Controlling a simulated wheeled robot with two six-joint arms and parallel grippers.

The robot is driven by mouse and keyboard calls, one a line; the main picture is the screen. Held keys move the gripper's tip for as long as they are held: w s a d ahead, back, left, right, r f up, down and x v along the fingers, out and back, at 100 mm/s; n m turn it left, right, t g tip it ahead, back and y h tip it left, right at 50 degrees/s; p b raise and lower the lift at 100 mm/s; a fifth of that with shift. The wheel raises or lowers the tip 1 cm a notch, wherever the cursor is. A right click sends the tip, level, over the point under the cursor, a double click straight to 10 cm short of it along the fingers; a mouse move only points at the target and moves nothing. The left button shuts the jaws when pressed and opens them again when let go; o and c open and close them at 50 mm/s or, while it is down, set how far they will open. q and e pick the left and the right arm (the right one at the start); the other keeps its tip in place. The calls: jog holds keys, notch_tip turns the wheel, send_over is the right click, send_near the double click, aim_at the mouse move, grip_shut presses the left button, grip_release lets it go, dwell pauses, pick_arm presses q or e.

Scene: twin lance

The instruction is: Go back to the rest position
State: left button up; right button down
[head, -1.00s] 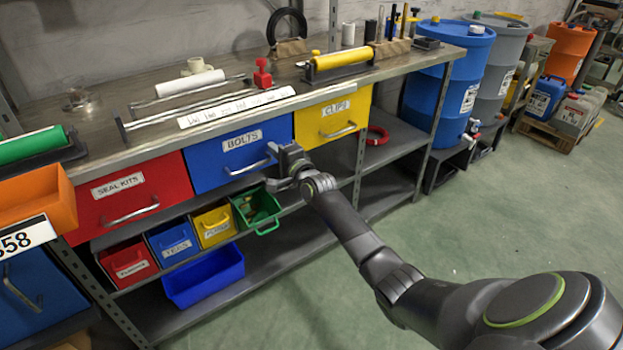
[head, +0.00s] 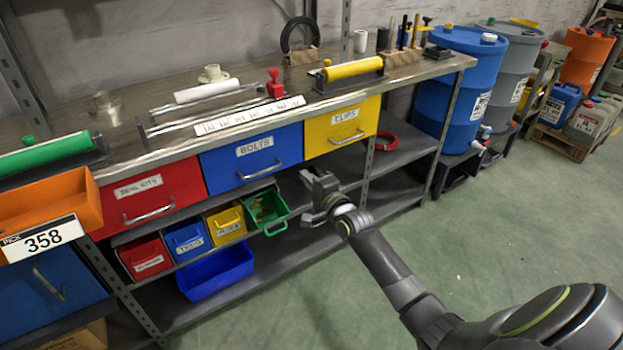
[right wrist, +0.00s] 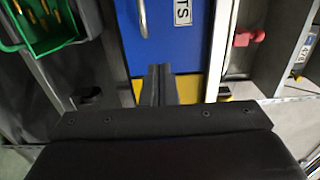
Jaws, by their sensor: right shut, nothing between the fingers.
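My right gripper (head: 312,194) is shut and empty. In the head view it hangs in front of the bench, below and in front of the yellow CLIPS drawer (head: 342,127) and to the right of the green bin (head: 266,208). It is clear of the drawer handles. In the right wrist view its fingers (right wrist: 160,82) are together, in front of the blue BOLTS drawer (right wrist: 180,58). My left gripper is in neither view.
The bench (head: 140,124) carries rollers and small tools. The red SEAL KITS drawer (head: 150,198), the blue BOLTS drawer (head: 252,160) and the CLIPS drawer look shut. An orange bin (head: 50,202) juts out at the left. Green floor (head: 500,220) lies open at the right.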

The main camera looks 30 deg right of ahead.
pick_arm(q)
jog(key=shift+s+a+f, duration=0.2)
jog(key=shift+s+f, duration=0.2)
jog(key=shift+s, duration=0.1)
pick_arm(e)
jog(key=shift+s+d, duration=0.1)
jog(key=shift+s, duration=0.75)
